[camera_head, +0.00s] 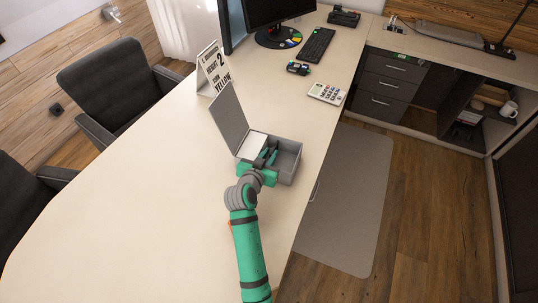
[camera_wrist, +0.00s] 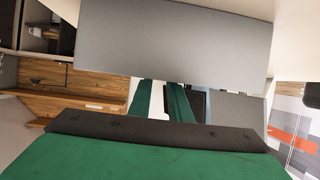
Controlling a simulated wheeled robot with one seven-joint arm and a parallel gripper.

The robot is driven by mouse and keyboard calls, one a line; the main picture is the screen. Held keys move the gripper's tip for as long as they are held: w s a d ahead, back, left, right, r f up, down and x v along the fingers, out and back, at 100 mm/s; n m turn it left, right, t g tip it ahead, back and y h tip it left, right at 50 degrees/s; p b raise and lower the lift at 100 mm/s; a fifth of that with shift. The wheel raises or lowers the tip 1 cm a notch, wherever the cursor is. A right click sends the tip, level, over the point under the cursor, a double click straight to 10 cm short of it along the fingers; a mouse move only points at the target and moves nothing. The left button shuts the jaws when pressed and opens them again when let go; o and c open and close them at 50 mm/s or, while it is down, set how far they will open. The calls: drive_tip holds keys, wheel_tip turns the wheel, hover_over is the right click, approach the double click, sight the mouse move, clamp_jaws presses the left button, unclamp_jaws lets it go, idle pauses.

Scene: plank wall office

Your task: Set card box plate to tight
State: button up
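The card box (camera_head: 290,158) is a grey open box on the desk, with its lid (camera_head: 230,118) raised on the left. A white block, perhaps cards (camera_head: 252,148), shows in its left part. The plate cannot be told apart from the box's inner walls. My gripper (camera_head: 268,156), dark and green, is at the box's near-left part, its fingers over or in the opening. In the wrist view the two green fingers (camera_wrist: 162,100) stand apart with a white gap between. A grey panel (camera_wrist: 175,45) hides their tips; I cannot tell which part of the box it is.
A flip sign (camera_head: 214,70) stands behind the lid. A calculator (camera_head: 326,93), a small black device (camera_head: 298,68), a keyboard (camera_head: 317,45) and a monitor (camera_head: 277,10) are farther back. The desk (camera_head: 150,200) is clear to the left; its right edge is close to the box.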

drive_tip(key=shift+r, duration=0.1)
drive_tip(key=shift+r, duration=0.25)
wheel_tip(320, 180, up, 3)
drive_tip(key=shift+f, duration=0.2)
drive_tip(key=s+r, duration=0.4)
drive_tip(key=r, duration=0.1)
drive_tip(key=shift+s+a+r, duration=0.1)
drive_tip(key=shift+s+r, duration=0.05)
drive_tip(key=shift+s, duration=0.1)
drive_tip(key=s+r, duration=0.4)
drive_tip(key=s, duration=0.5)
drive_tip(key=shift+s+a+r, duration=0.2)
drive_tip(key=shift+s+a, duration=0.05)
